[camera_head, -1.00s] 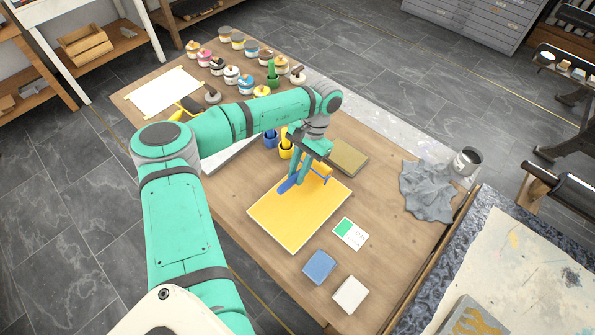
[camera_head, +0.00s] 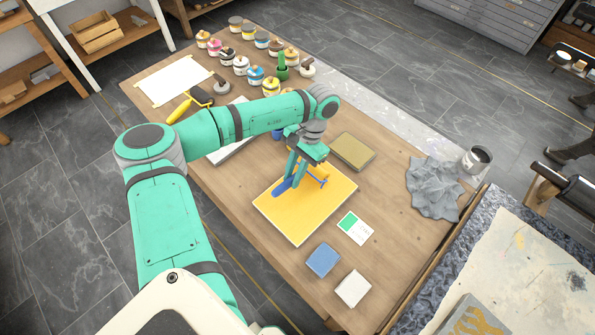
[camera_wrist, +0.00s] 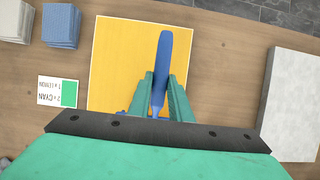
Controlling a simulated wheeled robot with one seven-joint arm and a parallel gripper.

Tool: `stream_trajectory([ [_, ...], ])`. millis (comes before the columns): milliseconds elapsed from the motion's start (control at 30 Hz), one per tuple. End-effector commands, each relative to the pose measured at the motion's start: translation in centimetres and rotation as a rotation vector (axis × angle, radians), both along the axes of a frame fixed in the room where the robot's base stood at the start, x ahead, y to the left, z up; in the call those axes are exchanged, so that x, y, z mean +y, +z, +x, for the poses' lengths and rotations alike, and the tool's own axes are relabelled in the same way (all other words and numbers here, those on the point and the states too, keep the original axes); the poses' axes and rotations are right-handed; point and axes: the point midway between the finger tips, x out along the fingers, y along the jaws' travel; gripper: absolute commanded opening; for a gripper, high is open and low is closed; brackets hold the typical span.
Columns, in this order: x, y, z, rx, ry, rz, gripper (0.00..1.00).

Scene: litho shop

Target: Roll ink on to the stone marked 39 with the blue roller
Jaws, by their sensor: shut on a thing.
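My gripper (camera_head: 293,186) is shut on the blue roller (camera_head: 281,188), with the roller's frame hanging below the fingers. In the wrist view the roller's blue handle (camera_wrist: 163,62) points away between the green fingers. The roller is over the yellow slab (camera_head: 318,215), which lies flat on the wooden table. I cannot tell whether its drum touches the yellow surface. A stone with a golden pattern (camera_head: 472,326) lies at the bottom right on the pale press bed; no number is readable on it.
A colour card (camera_head: 354,228), a blue block (camera_head: 322,260) and a white block (camera_head: 353,288) lie near the slab. A tan slab (camera_head: 352,152), a grey cloth (camera_head: 434,188) and a can (camera_head: 477,159) stand farther off. Several ink jars (camera_head: 255,75) are at the back.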

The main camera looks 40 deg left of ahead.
Motion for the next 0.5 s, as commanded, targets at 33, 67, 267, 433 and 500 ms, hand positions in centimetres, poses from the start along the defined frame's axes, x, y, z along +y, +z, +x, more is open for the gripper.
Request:
stream_trajectory([
  [33, 0.1, 0.0, -0.7, 0.0, 0.001, -0.001, 0.0],
  [67, 0.1, 0.0, -1.1, 0.0, 0.002, -0.001, 0.0],
  [267, 0.2, -0.1, -3.0, 0.0, 0.001, -0.001, 0.0],
  [433, 0.3, -0.1, -3.5, 0.0, 0.002, 0.0, 0.0],
  [500, 0.3, -0.1, -3.9, 0.001, 0.002, 0.0, 0.0],
])
